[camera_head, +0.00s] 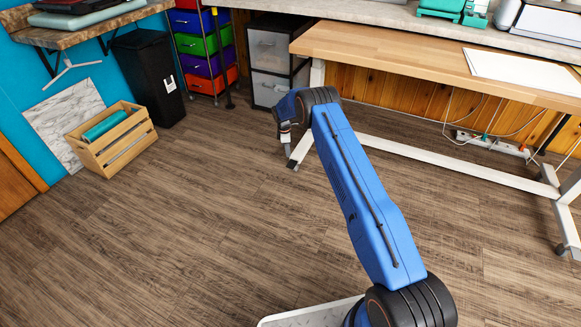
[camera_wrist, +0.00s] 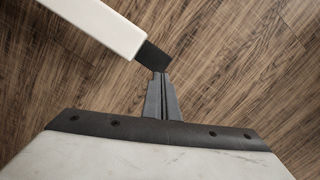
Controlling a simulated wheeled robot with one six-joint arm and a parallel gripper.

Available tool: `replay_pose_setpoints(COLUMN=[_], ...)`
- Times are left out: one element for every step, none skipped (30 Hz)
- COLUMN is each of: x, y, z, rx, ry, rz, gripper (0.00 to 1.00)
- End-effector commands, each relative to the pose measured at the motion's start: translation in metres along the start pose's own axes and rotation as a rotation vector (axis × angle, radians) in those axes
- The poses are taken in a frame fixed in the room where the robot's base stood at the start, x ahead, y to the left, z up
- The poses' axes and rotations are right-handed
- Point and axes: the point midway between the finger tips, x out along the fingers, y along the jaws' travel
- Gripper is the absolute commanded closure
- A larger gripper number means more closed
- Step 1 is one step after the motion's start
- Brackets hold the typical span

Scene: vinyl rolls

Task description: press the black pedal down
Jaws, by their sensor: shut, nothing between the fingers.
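My gripper (camera_head: 287,149) points down near the floor at the left end of the desk's white foot bar (camera_head: 303,146). In the wrist view its fingers (camera_wrist: 160,78) are together with nothing between them. A small black piece (camera_wrist: 152,56) sits at the end of the white bar (camera_wrist: 98,24), right by my fingertips. It also shows just below the gripper in the head view (camera_head: 293,164). It may be the black pedal. I cannot tell whether my fingertips touch it or whether it is pressed down.
A wooden desk (camera_head: 400,50) stands at the back right on white legs. A black bin (camera_head: 148,75) and a wooden crate (camera_head: 113,142) stand at the left, with drawer units behind. Cables and a power strip (camera_head: 492,143) lie under the desk. The floor (camera_head: 180,240) in front is clear.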

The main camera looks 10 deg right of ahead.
Motion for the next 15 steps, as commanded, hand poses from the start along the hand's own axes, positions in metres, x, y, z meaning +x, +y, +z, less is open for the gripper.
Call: replay_pose_setpoints(x=[0.0, 0.0, 0.0, 0.0, 0.0, 0.0, 0.001, 0.001, 0.002, 0.003, 0.004, 0.006, 0.008, 0.011, 0.014], y=[0.0, 0.0, 0.0, 0.0, 0.0, 0.0, 0.0, 0.0, 0.0, 0.0, 0.0, 0.0, 0.0, 0.0, 0.0], z=[0.0, 0.0, 0.0, 0.0, 0.0, 0.0, 0.0, 0.0, 0.0, 0.0, 0.0, 0.0, 0.0, 0.0, 0.0], rx=[0.0, 0.0, 0.001, 0.001, 0.001, 0.001, 0.001, 0.001, 0.001, 0.001, 0.001, 0.001, 0.001, 0.001, 0.001], ry=[0.0, 0.0, 0.0, 0.0, 0.0, 0.0, 0.0, 0.0, 0.0, 0.0, 0.0, 0.0, 0.0, 0.0, 0.0], rz=[0.0, 0.0, 0.0, 0.0, 0.0, 0.0, 0.0, 0.0, 0.0, 0.0, 0.0, 0.0, 0.0, 0.0, -0.001], gripper=[1.0, 1.0, 1.0, 1.0, 1.0, 1.0, 1.0, 1.0, 1.0, 1.0, 1.0, 1.0, 1.0, 1.0, 1.0])
